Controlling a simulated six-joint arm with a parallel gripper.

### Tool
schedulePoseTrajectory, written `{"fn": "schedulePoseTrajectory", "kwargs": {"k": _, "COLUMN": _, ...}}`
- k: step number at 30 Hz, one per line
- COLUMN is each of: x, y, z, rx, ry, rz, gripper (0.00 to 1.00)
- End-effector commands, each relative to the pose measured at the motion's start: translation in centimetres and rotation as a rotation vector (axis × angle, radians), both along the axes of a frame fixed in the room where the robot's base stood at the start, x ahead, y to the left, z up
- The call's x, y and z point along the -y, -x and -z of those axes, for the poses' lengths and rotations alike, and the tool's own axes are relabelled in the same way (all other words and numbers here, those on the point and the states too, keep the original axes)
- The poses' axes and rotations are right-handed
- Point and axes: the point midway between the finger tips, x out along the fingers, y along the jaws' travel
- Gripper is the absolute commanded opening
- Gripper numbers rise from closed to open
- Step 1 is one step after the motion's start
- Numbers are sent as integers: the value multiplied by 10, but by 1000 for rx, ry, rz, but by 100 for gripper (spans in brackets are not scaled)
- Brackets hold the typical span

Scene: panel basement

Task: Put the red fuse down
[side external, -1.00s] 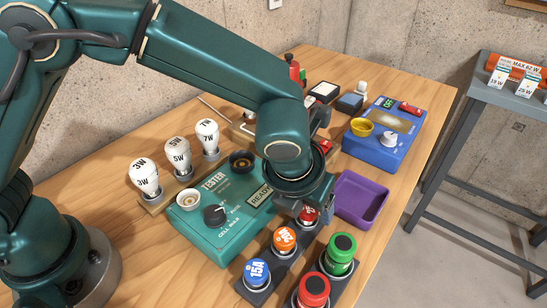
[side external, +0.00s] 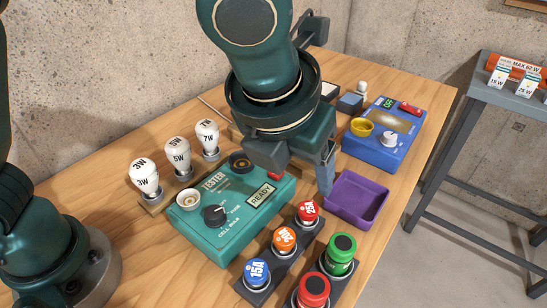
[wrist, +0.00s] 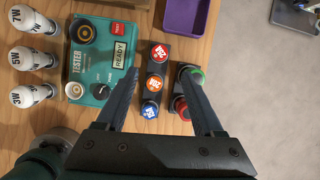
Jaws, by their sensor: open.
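The red fuse (side external: 307,212) sits upright in the far end of a dark fuse rack (side external: 272,270), beside the orange fuse (side external: 285,239) and the blue 15A fuse (side external: 257,271). It also shows in the wrist view (wrist: 159,53), lying between the lines of my two fingers but beyond them. My gripper (wrist: 162,75) is open and empty, raised above the rack and apart from the fuse. In the side view my gripper (side external: 320,190) hangs above and behind the rack, with one finger showing clearly.
A teal tester (side external: 225,240) marked READY stands left of the rack. A purple tray (side external: 362,196) is empty behind it. A second rack holds green (side external: 341,252) and red (side external: 314,290) capped pieces close by. Bulbs (side external: 178,155) stand at left; a blue box (side external: 385,140) stands behind.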

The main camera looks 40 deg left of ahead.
Motion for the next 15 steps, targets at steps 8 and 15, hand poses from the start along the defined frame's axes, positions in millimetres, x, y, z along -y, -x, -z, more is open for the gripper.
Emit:
{"fn": "schedulePoseTrajectory", "kwargs": {"k": 8, "x": -29, "y": 4, "z": -20, "rx": 2, "ry": 114, "rz": -259, "gripper": 69}}
{"fn": "schedulePoseTrajectory", "kwargs": {"k": 15, "x": -108, "y": 24, "z": -35, "rx": 17, "ry": 485, "rz": -1098, "gripper": 69}}
